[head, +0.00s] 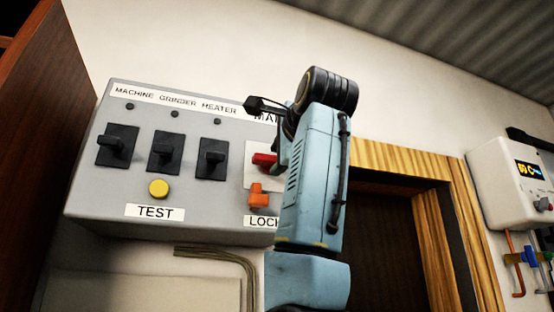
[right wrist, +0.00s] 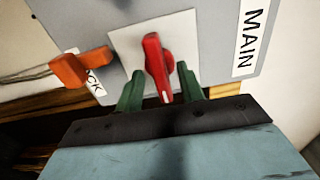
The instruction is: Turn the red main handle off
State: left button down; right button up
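In the head view part of the red handle (head: 264,160) shows left of my right arm, which hides the rest. My right gripper (right wrist: 160,73) has its two green fingers apart, one on each side of the handle's lower part. A gap shows on both sides, so the fingers do not appear to press on it. In the head view my right arm hides most of this gripper. My left gripper is not in view.
The grey panel (head: 90,185) carries several black switches, a yellow TEST button (head: 158,188) and an orange lock piece (head: 259,196) close under the red handle. A wooden cabinet side (head: 45,110) stands left. A white device (head: 500,180) hangs right of the wood-framed doorway.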

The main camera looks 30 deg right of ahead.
jog(key=b+v, duration=0.4)
jog(key=v, duration=0.8)
jog(key=shift+s, duration=0.35)
jog(key=shift+f, duration=0.1)
